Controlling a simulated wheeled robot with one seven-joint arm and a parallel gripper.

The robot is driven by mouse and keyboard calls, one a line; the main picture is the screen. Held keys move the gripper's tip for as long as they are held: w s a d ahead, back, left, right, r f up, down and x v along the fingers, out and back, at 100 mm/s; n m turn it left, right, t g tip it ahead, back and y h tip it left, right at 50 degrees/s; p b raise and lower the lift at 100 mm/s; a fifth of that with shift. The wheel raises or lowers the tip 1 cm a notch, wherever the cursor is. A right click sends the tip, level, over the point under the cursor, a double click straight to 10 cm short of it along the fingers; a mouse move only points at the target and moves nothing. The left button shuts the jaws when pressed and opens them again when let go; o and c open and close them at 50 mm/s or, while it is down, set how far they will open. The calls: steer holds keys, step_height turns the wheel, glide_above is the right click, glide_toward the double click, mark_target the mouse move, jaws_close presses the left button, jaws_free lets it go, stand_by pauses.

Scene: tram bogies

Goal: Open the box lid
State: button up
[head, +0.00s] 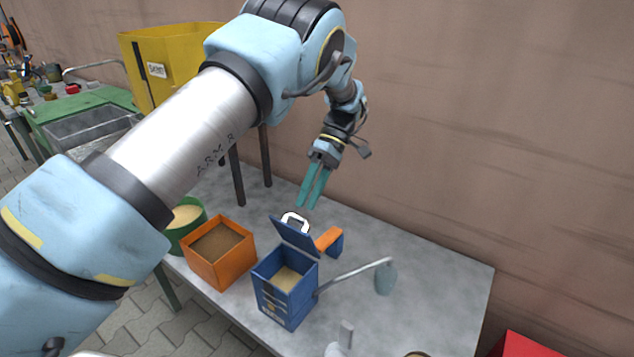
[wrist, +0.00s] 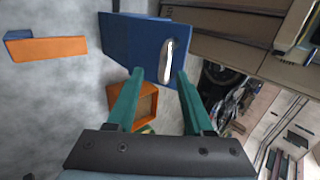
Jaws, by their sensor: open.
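The blue box (head: 286,308) stands on the grey table with its mouth uncovered and sandy material inside. Its blue lid (head: 297,238) is raised, tilted up at the back edge of the box. A white loop handle (head: 293,217) is on the lid. In the wrist view the lid (wrist: 128,38) fills the top middle, and the handle (wrist: 166,62) appears between my fingertips. My gripper (head: 308,204) has teal fingers spread apart and empty, just above and behind the handle. It also shows in the wrist view (wrist: 160,78). I see no clear contact with the handle.
An orange open box (head: 218,253) and a green round tub (head: 186,222) stand left of the blue box. An orange and blue piece (head: 329,240) lies behind it. A bent rod with a grey paddle (head: 385,278) reaches right. The table's right part (head: 450,290) is clear.

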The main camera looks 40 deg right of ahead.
steer(key=b+v, duration=0.1)
steer(key=v, duration=0.5)
steer(key=shift+d+r, duration=0.2)
steer(key=w+a+r+g+h, duration=0.1)
steer(key=w+a+r+h, duration=0.15)
steer(key=w+a, duration=0.9)
steer(key=w+a+m+h, duration=0.1)
steer(key=w+a+h, duration=0.35)
steer(key=a, duration=0.95)
steer(key=s+a+m+t, duration=0.1)
steer(key=s+a, duration=0.4)
steer(key=a, duration=0.6)
steer(key=s+a+m+t+h, duration=0.1)
steer(key=s+a, duration=0.4)
steer(key=a, duration=0.7)
steer(key=m+t, duration=0.1)
steer(key=t, duration=0.1)
steer(key=shift+t+h, duration=0.3)
steer(key=shift+t, duration=0.1)
